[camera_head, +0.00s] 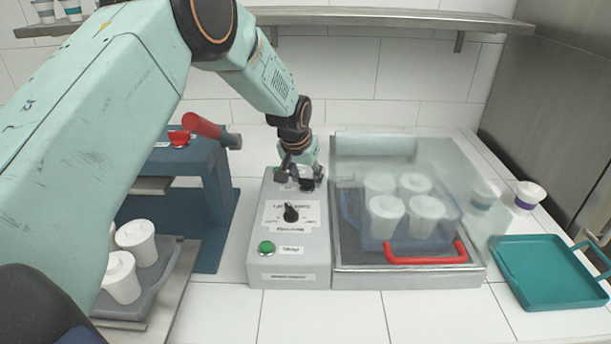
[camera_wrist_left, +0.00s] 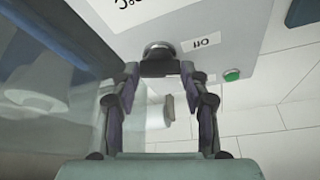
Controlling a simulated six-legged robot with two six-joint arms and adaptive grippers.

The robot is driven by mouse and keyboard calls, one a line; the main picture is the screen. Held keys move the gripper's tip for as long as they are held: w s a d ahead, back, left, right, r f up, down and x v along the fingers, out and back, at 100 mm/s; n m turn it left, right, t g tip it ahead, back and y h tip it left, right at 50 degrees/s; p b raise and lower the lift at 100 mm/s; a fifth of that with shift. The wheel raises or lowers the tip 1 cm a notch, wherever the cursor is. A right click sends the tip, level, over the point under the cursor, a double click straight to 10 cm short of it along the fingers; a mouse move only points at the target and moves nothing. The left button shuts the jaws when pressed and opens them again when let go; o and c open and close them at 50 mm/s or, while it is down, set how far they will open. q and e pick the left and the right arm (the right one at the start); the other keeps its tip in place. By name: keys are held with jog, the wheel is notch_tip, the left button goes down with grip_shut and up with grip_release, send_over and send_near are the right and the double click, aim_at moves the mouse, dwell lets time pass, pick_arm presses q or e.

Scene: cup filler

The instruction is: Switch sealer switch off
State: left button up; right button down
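The grey sealer control box (camera_head: 287,250) stands left of the sealing chamber. The dark sealer switch (camera_head: 307,185) is a round knob near the box's far end, partly hidden by my left gripper (camera_head: 300,177). In the left wrist view the switch (camera_wrist_left: 158,55) lies between the fingertips of my left gripper (camera_wrist_left: 159,72). The fingers are apart, one on each side of the knob; I cannot tell whether they touch it. A small label and a green light (camera_wrist_left: 232,75) sit beside the switch. My right gripper is not in view.
A black dial (camera_head: 290,212) and green button (camera_head: 267,248) sit nearer on the box. The clear-lidded chamber with red handle (camera_head: 426,258) holds several white cups. A teal tray (camera_head: 550,295) lies right. The blue press with red lever (camera_head: 203,126) stands left. A shelf runs above.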

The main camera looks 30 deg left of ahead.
pick_arm(q)
jog(key=shift+w, duration=0.1)
jog(key=c, duration=0.3)
jog(key=shift+c, duration=0.8)
jog(key=shift+r+n+p, duration=0.1)
jog(key=shift+n+p, duration=0.4)
jog(key=shift+p, duration=0.25)
jog(key=shift+d+n+y, duration=0.1)
jog(key=shift+n+y, duration=0.3)
jog(key=shift+n, duration=0.3)
jog(key=shift+n+y, duration=0.4)
jog(key=shift+n, duration=0.6)
